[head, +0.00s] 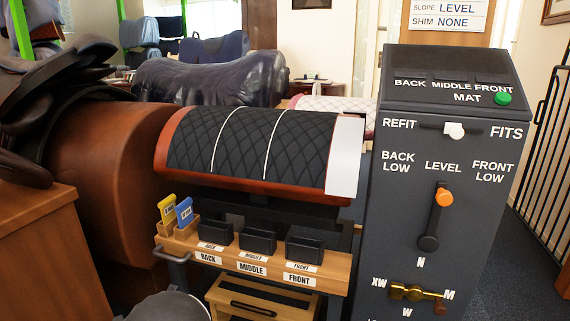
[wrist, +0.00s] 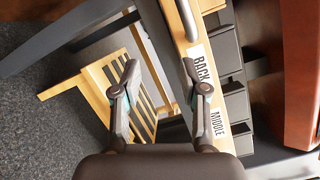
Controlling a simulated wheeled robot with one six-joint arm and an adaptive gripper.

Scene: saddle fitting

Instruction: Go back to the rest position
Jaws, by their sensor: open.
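My gripper (wrist: 157,82) shows in the wrist view with its two fingers apart and nothing between them. It hangs over the space beside the wooden shelf (wrist: 192,18) with the BACK and MIDDLE labels, above a slatted wooden piece (wrist: 97,77). In the head view, a dark rounded grey part (head: 168,306) at the bottom edge seems to be part of my arm. The gripper's fingers are not visible there. The wooden shelf (head: 330,279) shows there with three dark bins labelled BACK, MIDDLE and FRONT.
A control panel (head: 447,110) with an orange knob (head: 445,198) and brass crank (head: 415,293) stands at right. A quilted saddle form (head: 250,145) is behind the shelf. Yellow (head: 167,209) and blue (head: 184,212) tags stand at the shelf's left end.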

